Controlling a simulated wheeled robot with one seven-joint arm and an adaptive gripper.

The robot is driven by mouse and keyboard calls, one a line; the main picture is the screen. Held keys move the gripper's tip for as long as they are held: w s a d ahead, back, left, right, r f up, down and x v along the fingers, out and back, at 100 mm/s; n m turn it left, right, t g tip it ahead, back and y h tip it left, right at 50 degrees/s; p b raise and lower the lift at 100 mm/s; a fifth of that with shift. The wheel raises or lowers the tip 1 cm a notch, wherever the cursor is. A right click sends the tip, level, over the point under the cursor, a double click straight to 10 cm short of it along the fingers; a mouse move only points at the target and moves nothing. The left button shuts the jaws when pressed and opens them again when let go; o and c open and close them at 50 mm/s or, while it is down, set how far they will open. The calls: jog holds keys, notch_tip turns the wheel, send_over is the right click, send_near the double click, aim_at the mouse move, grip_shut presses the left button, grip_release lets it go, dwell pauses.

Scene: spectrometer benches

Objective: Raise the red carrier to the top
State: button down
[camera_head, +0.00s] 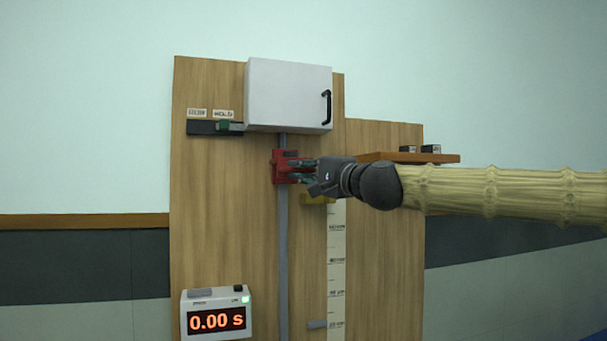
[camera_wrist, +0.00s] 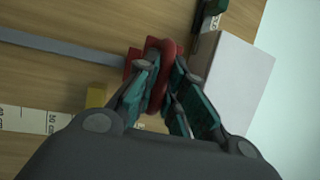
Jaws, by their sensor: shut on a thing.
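The red carrier (camera_head: 280,166) sits on the upper part of a vertical grey rail (camera_head: 283,250), a short way below the white box. My gripper (camera_head: 302,171) reaches in from the right and is shut on the carrier. In the wrist view, the red carrier (camera_wrist: 162,60) shows between the two teal-padded fingers (camera_wrist: 166,95). The rail (camera_wrist: 65,48) runs off to the left there. The fingers hide part of the carrier.
A white box (camera_head: 288,95) with a black handle covers the rail's top. A dark slide with a green knob (camera_head: 224,127) is left of it. A yellow block (camera_head: 318,199) and a scale (camera_head: 336,260) are below my gripper. A timer (camera_head: 216,316) reads 0.00 s. A wooden shelf (camera_head: 440,158) is right.

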jog(key=c, duration=1.8)
grip_release()
jog(key=shift+r, duration=0.4)
jog(key=shift+o, duration=0.2)
jog(key=shift+f, duration=0.15)
jog(key=v, duration=1.2)
jog(key=shift+f, duration=0.1)
